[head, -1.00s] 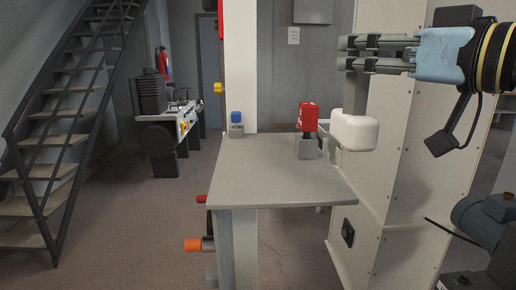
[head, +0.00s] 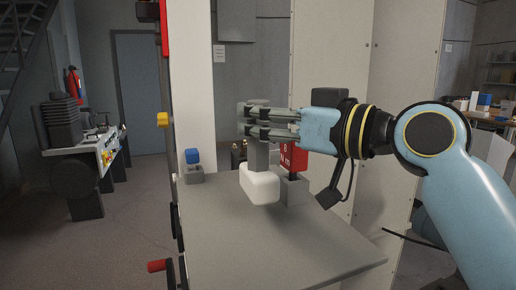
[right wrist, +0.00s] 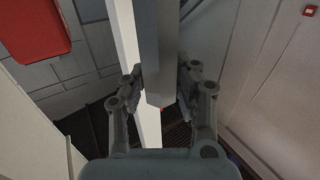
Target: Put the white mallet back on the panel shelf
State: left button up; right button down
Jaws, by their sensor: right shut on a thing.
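The white mallet has a blocky white head (head: 260,186) that hangs down from a grey handle (head: 259,155). My right gripper (head: 258,122) is shut on the handle, coming in from the right. The right wrist view shows the grey handle (right wrist: 158,45) between the two fingers. The panel shelf (head: 250,240) is a flat grey top, and the mallet head is over its back middle part. I cannot tell whether the head touches the shelf. My left gripper is not in view.
A red block (head: 293,158) on a grey holder (head: 293,190) stands just right of the mallet head, partly hidden by my arm. A blue-topped grey block (head: 193,172) stands at the back left. A white column rises behind the shelf. The front of the shelf is clear.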

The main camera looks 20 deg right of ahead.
notch_tip(320, 180, down, 4)
jog(key=shift+r, duration=0.1)
jog(key=shift+w+f, duration=0.1)
jog(key=shift+f, duration=0.1)
jog(key=c, duration=1.1)
grip_release()
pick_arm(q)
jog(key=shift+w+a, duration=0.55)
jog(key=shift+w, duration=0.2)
pick_arm(e)
jog(key=shift+o, duration=0.4)
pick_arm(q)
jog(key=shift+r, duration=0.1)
pick_arm(e)
jog(key=shift+r, duration=0.15)
jog(key=b+v, duration=0.1)
jog(key=v, duration=0.5)
pick_arm(q)
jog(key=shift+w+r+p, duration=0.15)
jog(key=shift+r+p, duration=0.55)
jog(key=shift+p, duration=0.5)
pick_arm(e)
send_near(268, 145)
jog(key=shift+s, duration=0.45)
